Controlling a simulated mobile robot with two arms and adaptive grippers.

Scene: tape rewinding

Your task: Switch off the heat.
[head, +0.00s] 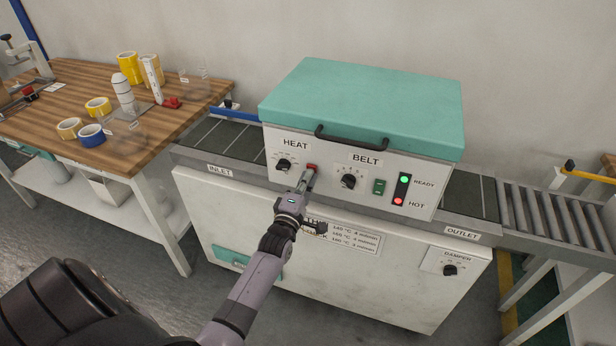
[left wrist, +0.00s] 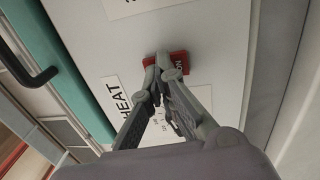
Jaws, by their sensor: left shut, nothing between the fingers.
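The oven's front panel carries the HEAT dial (head: 284,165) on the left, and a red rocker switch (head: 312,166) sits just right of it. The switch also shows in the left wrist view (left wrist: 181,64), with "ON" readable on its right part. My left gripper (head: 308,175) is shut and empty, with its fingertips at the switch. In the left wrist view the fingertips (left wrist: 154,72) overlap the switch's left part and hide it; whether they touch it I cannot tell. The right gripper is not in view.
The BELT dial (head: 348,181) and a green switch (head: 379,187) are to the right. The READY lamp (head: 404,180) glows green and the HOT lamp (head: 398,201) red. A black handle (head: 350,141) juts out above the panel. A wooden table (head: 190,90) with tape rolls stands left.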

